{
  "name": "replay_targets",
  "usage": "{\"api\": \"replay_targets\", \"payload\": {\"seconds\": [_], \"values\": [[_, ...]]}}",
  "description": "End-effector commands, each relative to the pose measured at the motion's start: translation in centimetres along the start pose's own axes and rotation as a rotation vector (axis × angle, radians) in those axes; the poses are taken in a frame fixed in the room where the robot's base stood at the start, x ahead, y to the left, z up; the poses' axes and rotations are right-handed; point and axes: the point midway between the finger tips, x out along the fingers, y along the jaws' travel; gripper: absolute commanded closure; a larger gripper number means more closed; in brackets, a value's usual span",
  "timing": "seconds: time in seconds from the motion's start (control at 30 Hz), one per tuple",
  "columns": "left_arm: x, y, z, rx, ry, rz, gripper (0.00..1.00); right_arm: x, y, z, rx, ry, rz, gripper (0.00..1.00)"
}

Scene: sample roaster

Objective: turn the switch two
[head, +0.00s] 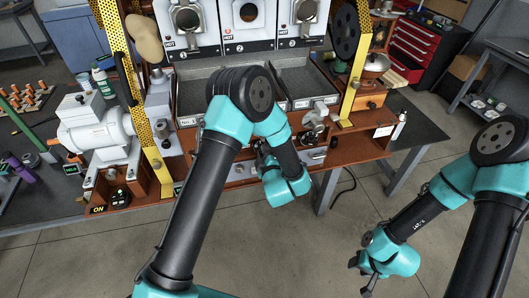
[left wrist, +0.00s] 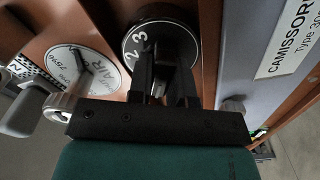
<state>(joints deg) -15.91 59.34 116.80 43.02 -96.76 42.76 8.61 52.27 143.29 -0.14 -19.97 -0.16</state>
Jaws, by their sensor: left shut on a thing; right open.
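The switch is a round black dial (head: 262,150) (left wrist: 158,38) with white numerals; 2 and 3 show on its left side in the left wrist view. My left gripper (left wrist: 163,82) is shut on the middle of the dial, its two dark fingers close together and partly covering its face. In the head view my left arm hides most of this spot at the front panel of the roaster. My right gripper (head: 366,276) is open and empty, low over the floor at the right, well apart from the roaster.
In the left wrist view a white round gauge (left wrist: 85,70) and a metal lever (left wrist: 60,103) lie left of the dial. A grey panel with a label (left wrist: 290,40) is at the right. A red tool cabinet (head: 420,45) stands behind. The floor between my arms is clear.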

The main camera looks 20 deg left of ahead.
Motion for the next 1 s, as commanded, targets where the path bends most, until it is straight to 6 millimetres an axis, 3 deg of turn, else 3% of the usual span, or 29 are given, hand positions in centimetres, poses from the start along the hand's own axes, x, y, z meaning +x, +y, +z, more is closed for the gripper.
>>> {"api": "replay_targets", "payload": {"seconds": [0.63, 0.67, 0.9, 1.0], "values": [[-0.05, -0.08, 0.02, -0.076, -0.001, -0.001, 1.00, 0.00, 0.00, 0.00, 0.000, 0.000, 0.000, 0.57], [-0.05, -0.08, 0.02, -0.076, -0.001, -0.001, 0.80, 0.00, 0.00, 0.00, 0.000, 0.000, 0.000, 0.57], [-0.03, -0.05, 0.01, -0.076, 0.000, -0.001, 0.57, 0.00, 0.00, 0.00, 0.000, 0.000, 0.000, 0.57], [-0.02, -0.04, 0.01, -0.076, 0.000, 0.000, 0.55, 0.00, 0.00, 0.00, 0.000, 0.000, 0.000, 0.57]]}}
